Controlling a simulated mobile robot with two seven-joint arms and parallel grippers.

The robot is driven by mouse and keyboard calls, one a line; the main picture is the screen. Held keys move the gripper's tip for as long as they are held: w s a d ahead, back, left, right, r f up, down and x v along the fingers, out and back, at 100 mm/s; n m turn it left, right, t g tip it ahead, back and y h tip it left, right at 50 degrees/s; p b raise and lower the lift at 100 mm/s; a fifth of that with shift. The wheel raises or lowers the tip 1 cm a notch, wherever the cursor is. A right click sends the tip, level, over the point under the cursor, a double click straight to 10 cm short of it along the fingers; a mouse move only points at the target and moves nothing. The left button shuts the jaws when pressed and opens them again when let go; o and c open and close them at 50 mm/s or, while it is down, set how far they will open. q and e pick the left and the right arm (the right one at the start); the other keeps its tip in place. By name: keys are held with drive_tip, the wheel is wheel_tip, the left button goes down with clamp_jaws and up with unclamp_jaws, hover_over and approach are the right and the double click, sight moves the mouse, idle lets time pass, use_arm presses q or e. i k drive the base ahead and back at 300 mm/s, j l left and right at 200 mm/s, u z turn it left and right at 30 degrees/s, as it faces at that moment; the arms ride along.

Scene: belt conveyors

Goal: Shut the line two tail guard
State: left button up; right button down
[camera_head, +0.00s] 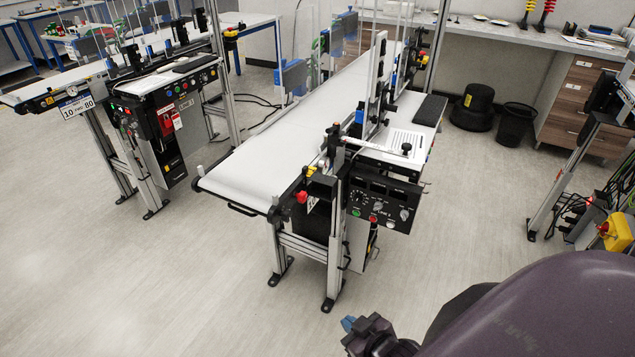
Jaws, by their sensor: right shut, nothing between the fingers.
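The line two conveyor (290,125) stands in the middle of the view, its white belt running from the near end away to the upper right. Its control panel (380,205), marked "LINE 2", faces me at the near right side. A dark bar (243,209) sits under the near end of the belt. Clear upright panels (294,78) stand along the far left side. I cannot tell which part is the tail guard, or whether it is open. My right gripper (359,327) is shut and empty, low over the floor at the bottom edge, apart from the conveyor. My left gripper is out of view.
Another conveyor (50,97) with its control box (165,120) stands at the left. A workbench with drawers (580,95), a black bin (515,124) and a dark round container (473,106) stand at the back right. The floor in front is clear.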

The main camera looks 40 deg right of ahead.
sight(324, 188)
drive_tip(key=i+l+u, duration=0.1)
drive_tip(key=l+u, duration=0.15)
drive_tip(key=l, duration=0.15)
drive_tip(key=l+u, duration=0.3)
drive_tip(key=i+l+z, duration=0.1)
drive_tip(key=l+z, duration=0.2)
drive_tip(key=z, duration=0.15)
drive_tip(key=i+l+z, duration=0.15)
drive_tip(key=z, duration=0.3)
drive_tip(key=i+l, duration=0.05)
